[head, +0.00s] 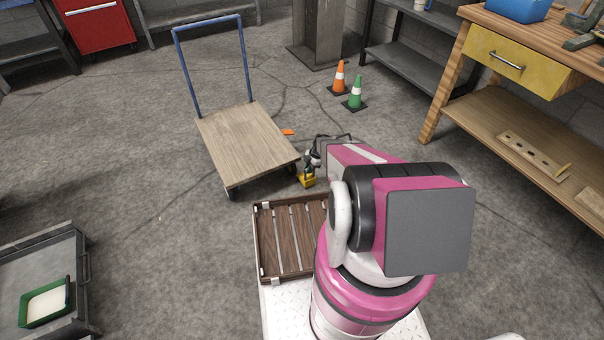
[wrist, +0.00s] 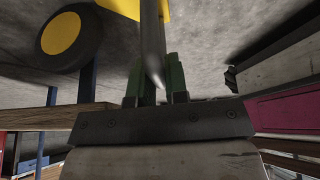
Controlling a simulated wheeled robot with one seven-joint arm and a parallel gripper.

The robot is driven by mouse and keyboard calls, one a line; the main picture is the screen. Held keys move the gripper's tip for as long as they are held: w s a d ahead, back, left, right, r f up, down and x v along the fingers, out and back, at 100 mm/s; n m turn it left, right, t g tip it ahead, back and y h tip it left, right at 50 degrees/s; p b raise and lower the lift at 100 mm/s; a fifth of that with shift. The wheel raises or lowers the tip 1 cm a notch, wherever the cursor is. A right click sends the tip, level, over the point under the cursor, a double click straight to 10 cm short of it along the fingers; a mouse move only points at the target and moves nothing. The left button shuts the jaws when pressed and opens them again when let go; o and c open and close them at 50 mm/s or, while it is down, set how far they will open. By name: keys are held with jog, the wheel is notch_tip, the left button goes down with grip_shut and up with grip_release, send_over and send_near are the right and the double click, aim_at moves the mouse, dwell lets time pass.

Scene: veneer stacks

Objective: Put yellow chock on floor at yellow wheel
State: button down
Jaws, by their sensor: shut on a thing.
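The yellow chock (head: 306,181) is at the near right corner of the flat cart (head: 243,141), low by the floor. My gripper (head: 311,161) is above it. In the wrist view my gripper (wrist: 156,82) has its dark green fingers closed on a grey upright rod that leads to the yellow chock (wrist: 130,7). The yellow wheel (wrist: 62,34), with a dark tyre and yellow hub, is to the left of the chock, with a gap between them in the picture. I cannot tell whether the chock touches the floor.
A slatted wooden crate (head: 263,248) is in front of my base. An orange piece (head: 288,132) lies at the cart's right side. Orange (head: 340,78) and green (head: 356,92) cones stand farther back. A wooden workbench (head: 437,108) is at right. Floor left of the cart is clear.

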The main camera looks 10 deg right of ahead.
jog(key=shift+s+a+f, duration=0.2)
jog(key=shift+a, duration=0.45)
jog(key=shift+s+a+f, duration=0.15)
jog(key=shift+a+f, duration=0.05)
jog(key=shift+a, duration=0.4)
jog(key=shift+s+a+f, duration=0.2)
jog(key=shift+a, duration=0.45)
jog(key=shift+f, duration=0.1)
jog(key=c, duration=1.1)
grip_release()
